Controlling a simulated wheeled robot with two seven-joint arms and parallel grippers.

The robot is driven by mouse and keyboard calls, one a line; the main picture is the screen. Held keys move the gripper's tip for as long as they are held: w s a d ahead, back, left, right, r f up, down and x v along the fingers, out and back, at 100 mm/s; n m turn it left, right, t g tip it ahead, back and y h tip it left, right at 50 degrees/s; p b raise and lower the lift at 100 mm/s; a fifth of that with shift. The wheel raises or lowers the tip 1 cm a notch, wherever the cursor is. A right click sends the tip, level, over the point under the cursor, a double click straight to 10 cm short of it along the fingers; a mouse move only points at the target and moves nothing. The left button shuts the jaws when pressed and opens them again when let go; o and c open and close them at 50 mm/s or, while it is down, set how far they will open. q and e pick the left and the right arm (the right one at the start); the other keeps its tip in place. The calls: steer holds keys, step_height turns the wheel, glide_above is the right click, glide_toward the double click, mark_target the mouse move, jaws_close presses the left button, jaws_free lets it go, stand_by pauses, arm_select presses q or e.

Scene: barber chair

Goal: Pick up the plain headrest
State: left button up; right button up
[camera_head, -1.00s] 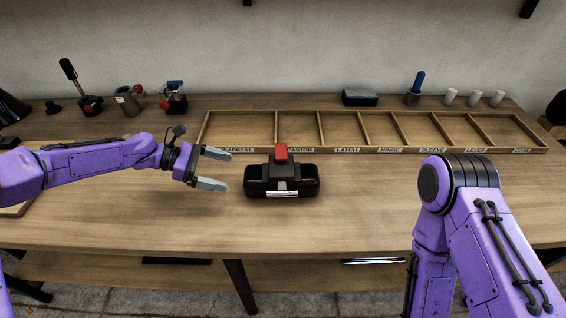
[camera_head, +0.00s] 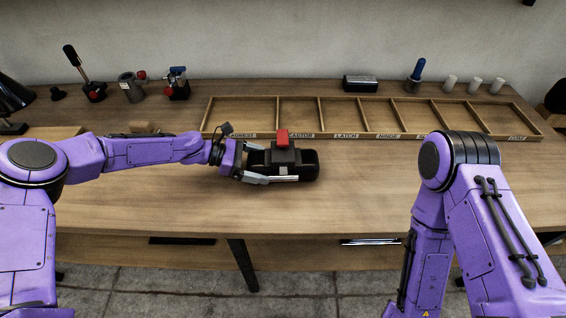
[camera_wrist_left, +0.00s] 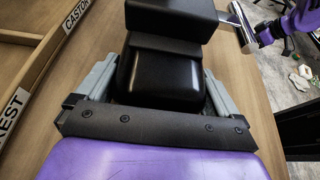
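A black padded headrest (camera_head: 308,165) lies on the bench in front of the divided tray, with a grey bracket, a red tab on top and a white label facing front. It also shows in the left wrist view (camera_wrist_left: 158,75), between the finger pads. My left gripper (camera_head: 254,162) has its two fingers spread around the headrest's left end, one behind and one in front. The left wrist view shows the fingers (camera_wrist_left: 160,88) close along both sides; whether they touch is unclear. The headrest rests on the bench.
A wooden tray (camera_head: 278,113) with several labelled, empty compartments stands behind the headrest. Another black block (camera_head: 360,84), a blue-handled tool (camera_head: 416,70) and white cylinders (camera_head: 475,85) stand at the back right. Small valve-like parts (camera_head: 177,88) stand back left.

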mark_target(265, 157)
arm_select(q)
steer(key=c, duration=0.7)
steer(key=shift+c, duration=0.2)
steer(key=shift+w+r, duration=0.1)
steer(key=shift+r, duration=0.05)
steer(key=shift+r, duration=0.35)
step_height(265, 157, up, 2)
steer(key=shift+r, duration=0.15)
steer(key=s+d+r+b, duration=0.1)
steer(key=s+r, duration=0.4)
steer(key=s, duration=0.2)
steer(key=s+r+b, duration=0.1)
steer(key=s+r, duration=0.3)
steer(key=s, duration=0.3)
steer(key=shift+d+r, duration=0.35)
steer(key=shift+r, duration=0.05)
